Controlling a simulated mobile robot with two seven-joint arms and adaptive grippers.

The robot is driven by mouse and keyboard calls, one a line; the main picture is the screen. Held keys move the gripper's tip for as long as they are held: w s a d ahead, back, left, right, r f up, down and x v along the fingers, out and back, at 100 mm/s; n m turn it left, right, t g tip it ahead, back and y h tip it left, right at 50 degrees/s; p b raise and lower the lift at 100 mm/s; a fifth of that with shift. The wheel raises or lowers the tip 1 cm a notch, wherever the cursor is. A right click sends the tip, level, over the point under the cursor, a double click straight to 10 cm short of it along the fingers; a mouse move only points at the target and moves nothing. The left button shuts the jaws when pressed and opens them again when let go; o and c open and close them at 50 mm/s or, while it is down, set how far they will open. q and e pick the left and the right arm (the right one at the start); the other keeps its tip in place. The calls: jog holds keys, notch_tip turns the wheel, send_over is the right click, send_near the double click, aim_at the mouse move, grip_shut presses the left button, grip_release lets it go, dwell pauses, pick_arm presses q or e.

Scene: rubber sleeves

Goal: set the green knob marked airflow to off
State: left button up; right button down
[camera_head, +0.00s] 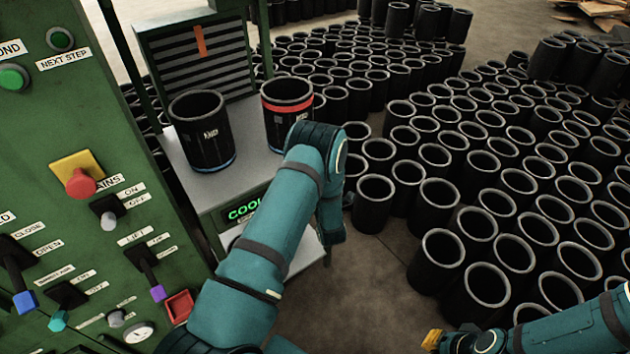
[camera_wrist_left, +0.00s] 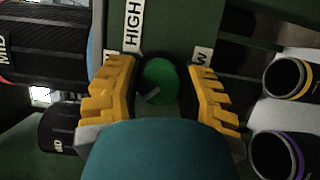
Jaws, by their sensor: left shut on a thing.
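The green knob (camera_wrist_left: 160,84) shows in the left wrist view on a dark green panel. A small grey mark lies at its lower left. My left gripper (camera_wrist_left: 158,76) has its yellow fingers on either side of the knob and is shut on it. A label reading HIGH (camera_wrist_left: 134,24) is above the knob. Labels to its left and right are partly covered by the fingers. No airflow marking is legible. In the head view my left gripper is hidden behind my arm. My right gripper (camera_head: 433,340) shows only its yellow fingers at the bottom edge.
A green control panel (camera_head: 60,130) with switches stands at the left. Many black sleeves (camera_head: 440,250) crowd the floor at right.

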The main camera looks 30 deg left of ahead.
pick_arm(q)
jog(key=shift+a+r, duration=0.1)
jog(key=shift+r, duration=0.05)
jog(key=o, duration=1.2)
jog(key=v, duration=1.2)
